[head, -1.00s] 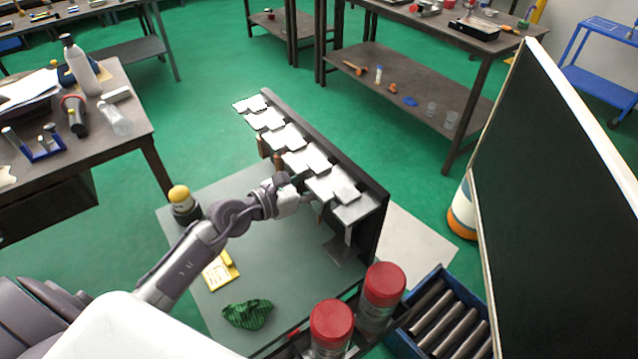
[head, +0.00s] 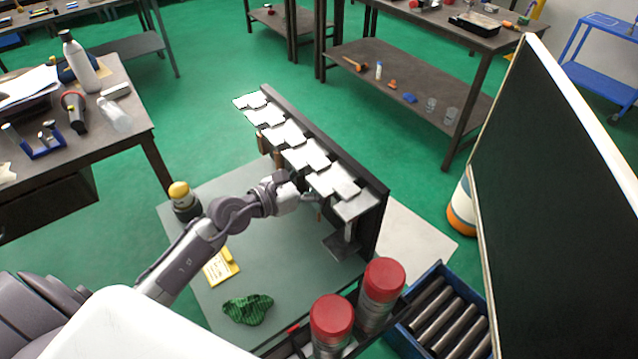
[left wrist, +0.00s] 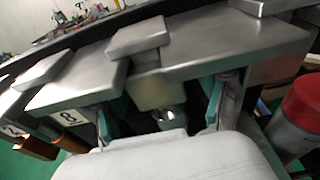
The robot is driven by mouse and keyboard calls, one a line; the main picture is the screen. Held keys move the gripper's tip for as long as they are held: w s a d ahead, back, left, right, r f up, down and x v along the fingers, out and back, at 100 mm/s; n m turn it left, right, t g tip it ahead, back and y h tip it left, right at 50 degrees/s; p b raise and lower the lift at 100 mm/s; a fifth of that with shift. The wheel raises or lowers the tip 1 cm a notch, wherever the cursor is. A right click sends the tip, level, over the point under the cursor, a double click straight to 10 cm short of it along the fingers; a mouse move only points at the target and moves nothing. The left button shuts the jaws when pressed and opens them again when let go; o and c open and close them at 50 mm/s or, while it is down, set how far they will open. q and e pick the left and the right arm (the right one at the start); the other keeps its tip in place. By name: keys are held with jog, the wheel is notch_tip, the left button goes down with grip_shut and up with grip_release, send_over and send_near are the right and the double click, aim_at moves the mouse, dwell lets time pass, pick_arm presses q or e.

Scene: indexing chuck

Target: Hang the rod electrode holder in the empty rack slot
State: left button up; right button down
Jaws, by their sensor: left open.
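The rack (head: 372,208) is a dark upright panel with a row of silver slot plates (head: 295,157) along its top. Copper-coloured holders (head: 277,160) hang under its far part. My left gripper (head: 308,198) is at the rack's near part, just below the plates. In the left wrist view my left gripper (left wrist: 160,115) is open, its teal-padded fingers on either side of a pale yellowish block (left wrist: 158,92) with a round metal end (left wrist: 165,117) under the plates. This looks like the rod electrode holder; I cannot tell whether the fingers touch it. A label with 8 (left wrist: 70,117) is on the slot to the left.
Two red-capped jars (head: 383,280) and a blue crate of dark rods (head: 440,315) stand at the near right. A green cloth (head: 247,310), a yellow note (head: 221,266) and a yellow-topped object (head: 181,195) are on the grey surface (head: 285,275).

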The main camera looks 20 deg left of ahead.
pick_arm(q)
jog(key=v, duration=1.2)
